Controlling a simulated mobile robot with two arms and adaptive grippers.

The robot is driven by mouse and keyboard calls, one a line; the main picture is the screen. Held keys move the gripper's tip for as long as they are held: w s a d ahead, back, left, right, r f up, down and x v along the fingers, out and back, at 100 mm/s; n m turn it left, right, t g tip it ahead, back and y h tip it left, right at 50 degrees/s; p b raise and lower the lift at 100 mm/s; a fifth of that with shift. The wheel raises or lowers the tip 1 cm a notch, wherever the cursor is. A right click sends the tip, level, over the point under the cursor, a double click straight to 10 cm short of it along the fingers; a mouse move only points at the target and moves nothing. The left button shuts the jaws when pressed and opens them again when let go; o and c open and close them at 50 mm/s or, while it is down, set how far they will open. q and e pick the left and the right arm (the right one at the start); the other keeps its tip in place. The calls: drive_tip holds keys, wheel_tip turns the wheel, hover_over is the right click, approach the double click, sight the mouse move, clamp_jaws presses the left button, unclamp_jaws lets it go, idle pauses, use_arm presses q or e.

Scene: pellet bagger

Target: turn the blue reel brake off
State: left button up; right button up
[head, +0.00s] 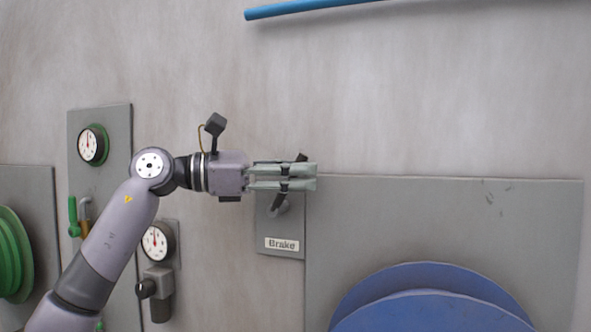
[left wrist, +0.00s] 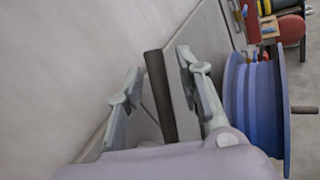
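The brake panel (head: 285,225) is a small grey plate with a white "Brake" label (head: 282,244), left of the blue reel (head: 425,306). Its dark lever (head: 277,203) tilts up to the right from a grey pivot; its middle is hidden behind my left gripper (head: 314,177). In the left wrist view, the lever (left wrist: 160,95) stands between the two fingers of the left gripper (left wrist: 158,64), nearer the right-hand finger, with gaps showing at both sides. The left gripper is open around the lever. The blue reel also shows in the left wrist view (left wrist: 255,105). My right gripper is not in view.
A large grey panel (head: 450,215) backs the blue reel. At left, a gauge panel (head: 115,125), a second gauge (head: 156,241) with a black knob (head: 147,289), and a green reel (head: 12,250) are on the wall. A blue pipe (head: 310,8) runs above. The wall above the gripper is clear.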

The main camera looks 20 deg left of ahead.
use_arm(q)
clamp_jaws()
idle(0.8)
